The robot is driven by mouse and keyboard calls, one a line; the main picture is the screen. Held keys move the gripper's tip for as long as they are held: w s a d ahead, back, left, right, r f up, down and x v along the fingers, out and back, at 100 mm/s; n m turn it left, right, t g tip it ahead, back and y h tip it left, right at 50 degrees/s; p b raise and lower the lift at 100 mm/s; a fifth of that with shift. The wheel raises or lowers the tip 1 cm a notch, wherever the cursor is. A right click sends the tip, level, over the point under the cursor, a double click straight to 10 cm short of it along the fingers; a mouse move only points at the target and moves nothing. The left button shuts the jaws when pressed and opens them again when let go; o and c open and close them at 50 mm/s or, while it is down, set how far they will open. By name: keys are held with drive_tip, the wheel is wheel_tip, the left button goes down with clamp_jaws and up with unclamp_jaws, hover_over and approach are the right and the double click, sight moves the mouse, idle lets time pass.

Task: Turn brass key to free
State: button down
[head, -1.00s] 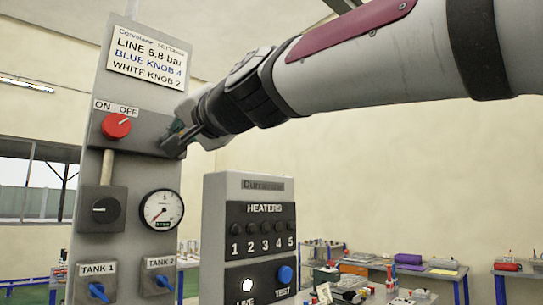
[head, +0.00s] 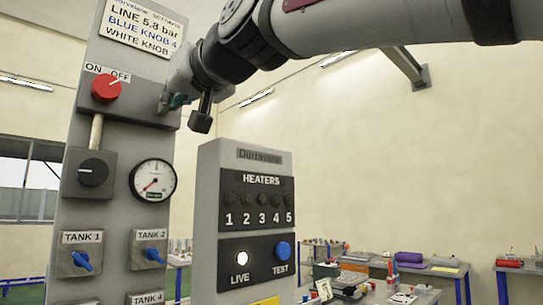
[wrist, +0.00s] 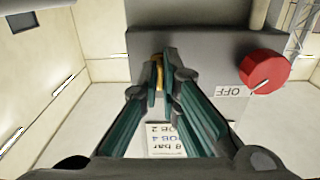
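A small brass key (wrist: 158,68) sticks out of the grey switch box (wrist: 195,50) in the wrist view. My gripper (wrist: 159,82) has its green-padded fingers closed in on the key from both sides, with brass showing between the tips. In the head view my gripper (head: 166,103) is at the right end of the box, and the key is hidden there. A red knob (head: 106,88) marked ON and OFF is on the same box, apart from my fingers. It also shows in the wrist view (wrist: 264,71), beside the OFF label.
The tall grey panel carries a pressure gauge (head: 153,180), a black knob (head: 93,172) and blue tank knobs (head: 81,261). A heater box (head: 258,215) with a lit LIVE lamp stands close below my arm. Tables with clutter (head: 400,265) stand farther back at right.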

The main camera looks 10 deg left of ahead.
drive_tip(key=shift+n+b, duration=2.05)
drive_tip(key=shift+n, duration=2.45)
drive_tip(key=c, duration=1.8)
unclamp_jaws()
drive_tip(key=v, duration=1.2)
